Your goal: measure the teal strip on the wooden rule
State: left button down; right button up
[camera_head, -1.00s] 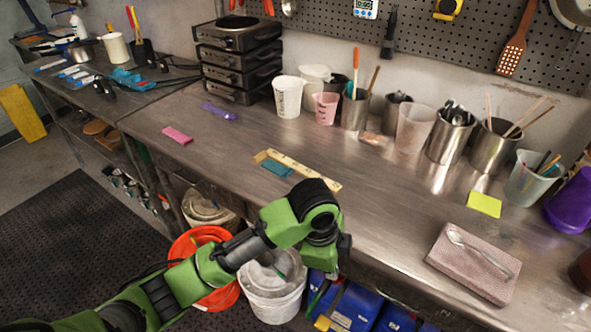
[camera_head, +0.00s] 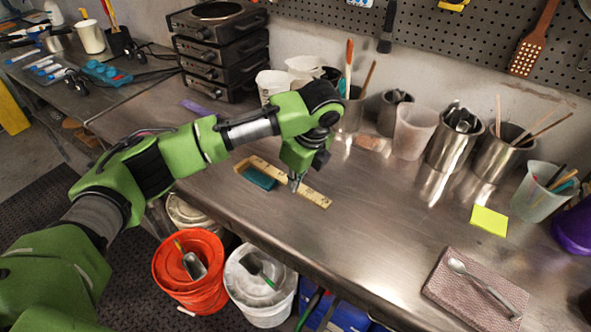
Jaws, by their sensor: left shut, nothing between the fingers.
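The teal strip (camera_head: 259,178) lies flat on the steel bench, on the near left side of the wooden rule. The wooden rule (camera_head: 314,196) lies aslant on the bench, with part of its middle hidden behind my gripper. My left gripper (camera_head: 294,187) points down over the rule, just right of the strip. Its fingers are shut with nothing between them. I cannot tell whether the fingertips touch the rule. My right gripper is not in view.
Cups and steel tool pots (camera_head: 453,140) stand along the wall. A yellow note (camera_head: 489,220) and a folded cloth (camera_head: 468,292) with a spoon (camera_head: 485,283) lie to the right. Buckets, one of them orange (camera_head: 190,290), stand below the front edge. The bench's middle is clear.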

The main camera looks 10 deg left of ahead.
aim_at(274, 185)
pick_arm(q)
jog(key=x, duration=0.4)
jog(key=shift+w+f+p, duration=0.15)
jog(key=shift+w+p, duration=0.1)
jog(key=shift+p, duration=0.05)
jog(key=shift+w+a+f, duration=0.25)
jog(key=shift+a+f, duration=0.1)
jog(key=shift+f, duration=0.35)
jog(key=a, duration=0.1)
jog(key=w+a+p, duration=0.1)
jog(key=a, duration=0.1)
jog(key=shift+w+r, duration=0.1)
jog(key=shift+r, duration=0.1)
jog(key=shift+w+a+f, duration=0.1)
jog(key=shift+w+a, duration=0.05)
jog(key=shift+w, duration=0.1)
jog(key=shift+s, duration=0.1)
jog(key=shift+w+a+p, duration=0.35)
jog(key=shift+a+p, duration=0.25)
jog(key=shift+p, duration=0.35)
jog(key=shift+w+a, duration=0.1)
jog(key=shift+a, duration=0.05)
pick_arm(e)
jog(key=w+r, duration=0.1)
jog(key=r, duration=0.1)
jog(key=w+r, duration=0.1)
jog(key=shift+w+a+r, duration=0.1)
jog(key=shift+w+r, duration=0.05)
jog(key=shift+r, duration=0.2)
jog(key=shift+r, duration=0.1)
